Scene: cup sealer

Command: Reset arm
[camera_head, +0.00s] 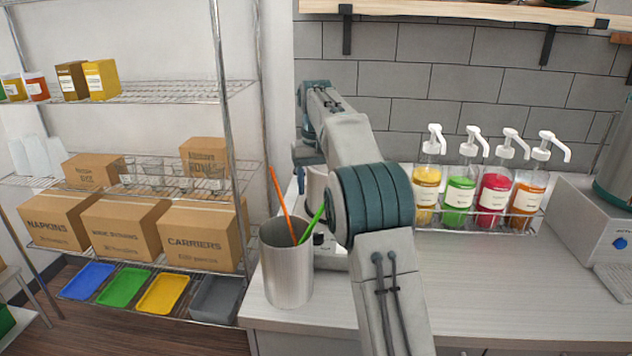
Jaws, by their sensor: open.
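My arm rises from the bottom centre of the head view and reaches away over the counter (480,290). My gripper (302,174) is at its far end, pointing down at the left of the arm. It is small and partly hidden by my own arm links, so its fingertips are hard to make out. It is open, and I see nothing held in it. A white machine with a round cylinder (317,186) stands below and behind the arm, mostly hidden by the arm and by a metal cup.
The metal cup (287,275) with orange and green straws stands at the counter's left edge. Several pump bottles (460,195) stand in a rack at the back right. A grey machine (585,225) is far right. Wire shelves (180,93) with boxes stand left. The front right counter is clear.

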